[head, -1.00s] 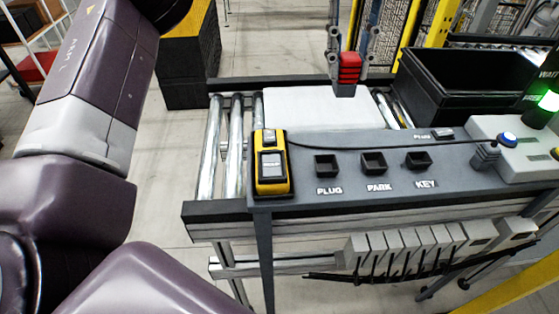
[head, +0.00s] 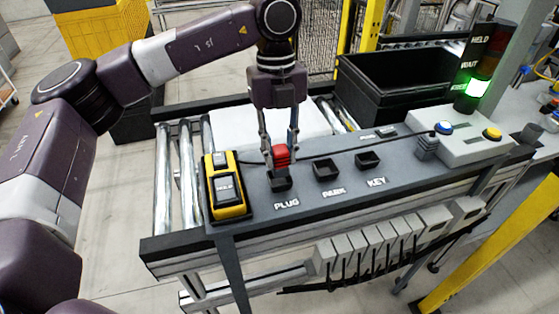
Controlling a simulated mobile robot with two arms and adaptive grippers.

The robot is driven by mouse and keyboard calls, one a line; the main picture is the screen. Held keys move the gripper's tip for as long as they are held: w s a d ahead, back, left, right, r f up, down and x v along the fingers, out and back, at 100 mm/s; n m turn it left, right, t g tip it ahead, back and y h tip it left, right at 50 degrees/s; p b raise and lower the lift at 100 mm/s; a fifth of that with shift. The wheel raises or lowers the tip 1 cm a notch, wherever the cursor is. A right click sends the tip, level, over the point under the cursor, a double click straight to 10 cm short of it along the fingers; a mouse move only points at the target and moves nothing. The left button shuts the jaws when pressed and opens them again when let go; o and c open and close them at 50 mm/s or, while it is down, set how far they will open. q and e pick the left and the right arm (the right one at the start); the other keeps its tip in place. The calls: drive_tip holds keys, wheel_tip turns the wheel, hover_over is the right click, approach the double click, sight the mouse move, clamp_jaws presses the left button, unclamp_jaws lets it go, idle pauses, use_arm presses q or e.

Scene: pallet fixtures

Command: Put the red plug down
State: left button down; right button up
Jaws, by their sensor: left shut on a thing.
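The red plug (head: 282,156) is between the fingers of my left gripper (head: 280,150), which is shut on it. The plug is upright, at the dark square socket (head: 281,183) labelled PLUG on the grey fixture panel (head: 305,203). I cannot tell how far its lower end sits in the socket. The PARK socket (head: 326,170) and the KEY socket (head: 368,160) to the right look empty. My right gripper is not in view.
A yellow and black device (head: 226,188) stands left of the sockets. A white board (head: 240,128) lies on the rollers behind. A black crate (head: 400,85) is at the back right. A grey button box (head: 465,145) and a stack light lit green (head: 474,88) stand right.

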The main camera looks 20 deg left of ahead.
sight(280, 165)
use_arm(q)
wheel_tip(280, 165, down, 3)
drive_tip(key=shift+s+f+p, duration=0.1)
drive_tip(key=shift+f+p, duration=0.1)
drive_tip(key=shift+p, duration=0.1)
drive_tip(key=shift+f, duration=0.1)
drive_tip(key=shift+f, duration=0.15)
drive_tip(key=c, duration=1.6)
unclamp_jaws()
